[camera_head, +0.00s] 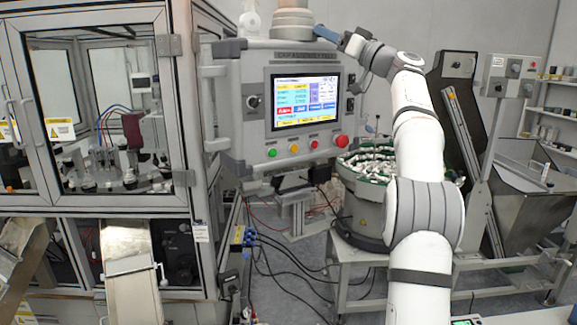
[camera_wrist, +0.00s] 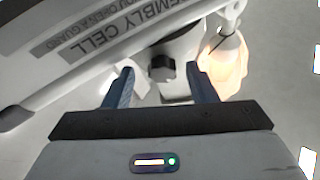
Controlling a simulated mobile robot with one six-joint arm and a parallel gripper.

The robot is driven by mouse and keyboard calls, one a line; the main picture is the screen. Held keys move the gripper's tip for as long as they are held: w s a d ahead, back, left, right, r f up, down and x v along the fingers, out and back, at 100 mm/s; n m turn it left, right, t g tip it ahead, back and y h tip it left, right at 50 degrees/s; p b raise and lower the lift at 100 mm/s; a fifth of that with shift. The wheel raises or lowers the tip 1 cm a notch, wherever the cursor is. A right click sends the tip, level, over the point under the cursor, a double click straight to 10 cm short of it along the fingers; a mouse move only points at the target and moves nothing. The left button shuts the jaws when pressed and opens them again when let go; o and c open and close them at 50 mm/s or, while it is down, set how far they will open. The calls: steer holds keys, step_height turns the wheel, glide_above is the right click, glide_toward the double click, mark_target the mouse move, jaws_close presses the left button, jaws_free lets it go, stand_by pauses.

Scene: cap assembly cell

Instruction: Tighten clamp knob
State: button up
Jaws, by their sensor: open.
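The dark clamp knob (camera_wrist: 162,74) shows in the wrist view, on the side of a pale round post (camera_wrist: 178,52). My gripper (camera_wrist: 160,78) is open, with its two blue fingers left and right of the knob in the picture. Whether the fingers reach the knob's depth or touch it, I cannot tell. In the head view my gripper (camera_head: 320,32) is at the top centre, beside the grey stacked collar (camera_head: 292,22) above the control panel. I cannot make out the knob in that view.
The control panel (camera_head: 257,130) with a lit screen (camera_head: 305,98) hangs just below my gripper. A glass-walled machine (camera_head: 185,120) stands left. A bowl feeder (camera_head: 362,205) and a steel hopper (camera_head: 535,200) are right. A glowing lamp-like object (camera_wrist: 228,60) is near the right finger.

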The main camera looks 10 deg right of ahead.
steer(key=b+v, duration=0.4)
steer(key=v, duration=0.4)
steer(key=a+f+m+g+h, duration=0.3)
steer(key=a+f+m+h, duration=0.1)
steer(key=a+f, duration=0.65)
steer(key=s+a+f+m+g+h, duration=0.1)
steer(key=s+a+f, duration=0.3)
steer(key=f, duration=0.4)
steer(key=s+a+f+m+g+h, duration=0.1)
steer(key=s+a+f+g+h, duration=0.2)
steer(key=f, duration=0.5)
steer(key=s+a+g, duration=0.1)
steer(key=s+a, duration=0.1)
steer(key=s, duration=0.1)
steer(key=shift+s+a+f+g, duration=0.15)
steer(key=shift+s+f+g, duration=0.15)
steer(key=shift+s, duration=0.05)
steer(key=shift+s+f, duration=0.1)
